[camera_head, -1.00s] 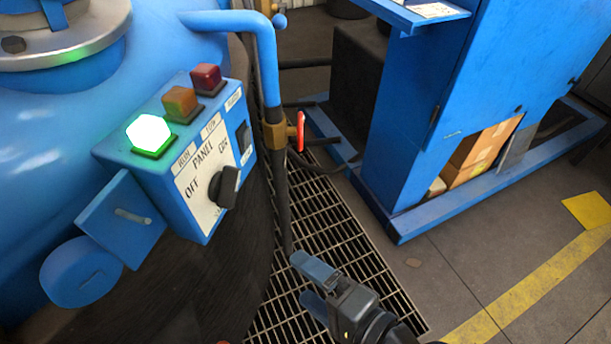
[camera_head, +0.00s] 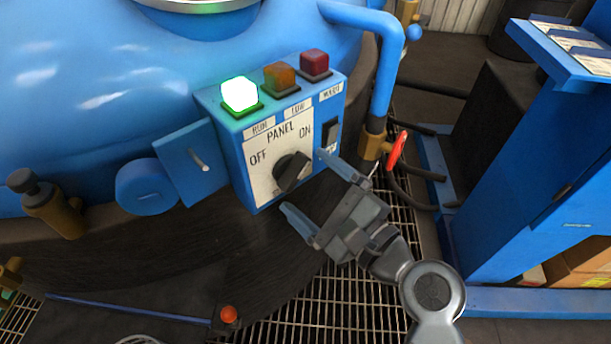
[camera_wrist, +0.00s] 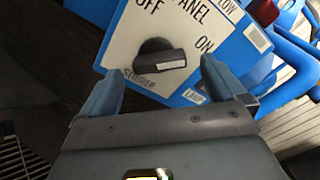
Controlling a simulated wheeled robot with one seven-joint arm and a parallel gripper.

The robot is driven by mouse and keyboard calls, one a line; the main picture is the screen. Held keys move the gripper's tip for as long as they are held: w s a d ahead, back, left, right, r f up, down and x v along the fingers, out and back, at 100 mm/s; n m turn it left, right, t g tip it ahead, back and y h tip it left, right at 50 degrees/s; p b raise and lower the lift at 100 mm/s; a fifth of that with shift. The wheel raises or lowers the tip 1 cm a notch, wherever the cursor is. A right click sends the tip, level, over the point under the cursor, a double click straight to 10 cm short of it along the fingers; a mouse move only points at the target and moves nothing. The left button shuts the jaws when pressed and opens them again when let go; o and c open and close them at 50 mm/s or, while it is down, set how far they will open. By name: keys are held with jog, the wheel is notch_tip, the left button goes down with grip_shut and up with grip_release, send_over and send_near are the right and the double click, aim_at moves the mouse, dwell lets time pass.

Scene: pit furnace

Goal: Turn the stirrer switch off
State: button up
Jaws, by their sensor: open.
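The stirrer switch is a black rotary knob (camera_head: 291,171) on the white face of a blue control box (camera_head: 236,150). OFF is printed at its upper left and ON at its upper right. The knob's pointer end is turned toward ON. In the wrist view the knob (camera_wrist: 158,58) lies ahead and between my fingers, with STIRRER printed beside it. My gripper (camera_head: 303,183) is open and empty, its fingertips close to the panel on either side of the knob. I cannot tell whether they touch the panel.
A green lamp (camera_head: 239,94) glows on the box top, beside unlit amber (camera_head: 280,77) and red (camera_head: 314,64) lamps. A smaller black switch (camera_head: 330,132) is right of the knob. A blue pipe with a red-handled valve (camera_head: 397,150) stands further right.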

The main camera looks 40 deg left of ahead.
aim_at(294, 172)
jog(key=shift+x, duration=1.3)
jog(key=shift+c, duration=0.4)
jog(key=c, duration=1)
jog(key=shift+o, duration=0.2)
